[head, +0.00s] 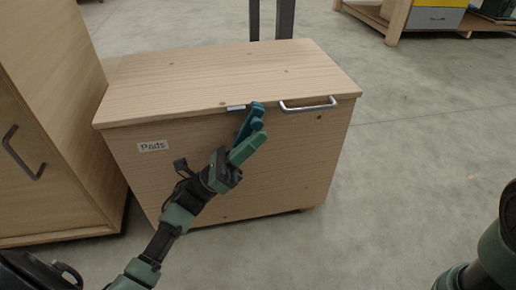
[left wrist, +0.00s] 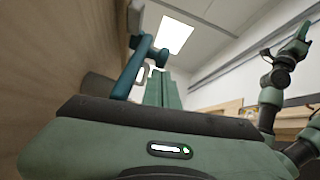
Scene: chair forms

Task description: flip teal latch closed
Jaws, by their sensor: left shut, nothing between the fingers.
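The teal latch (head: 245,124) is on the upper front of a wooden chest (head: 290,160), just below the lid edge and left of the metal handle. It stands tilted, its upper end near the lid edge. In the left wrist view the latch (left wrist: 130,72) rises along the chest front. My left gripper (head: 250,146) is shut and empty, its fingertips just right of the latch; I cannot tell if they touch it. Its green fingers (left wrist: 165,92) also show in the left wrist view. My right gripper (left wrist: 299,42) appears small at that view's upper right; its jaws are unclear.
The chest's lid (head: 215,75) is down, with a metal handle (head: 308,105) at its front edge and a "Pads" label (head: 153,146) below. A wooden cabinet (head: 50,130) stands close on the left. The floor right of the chest is clear.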

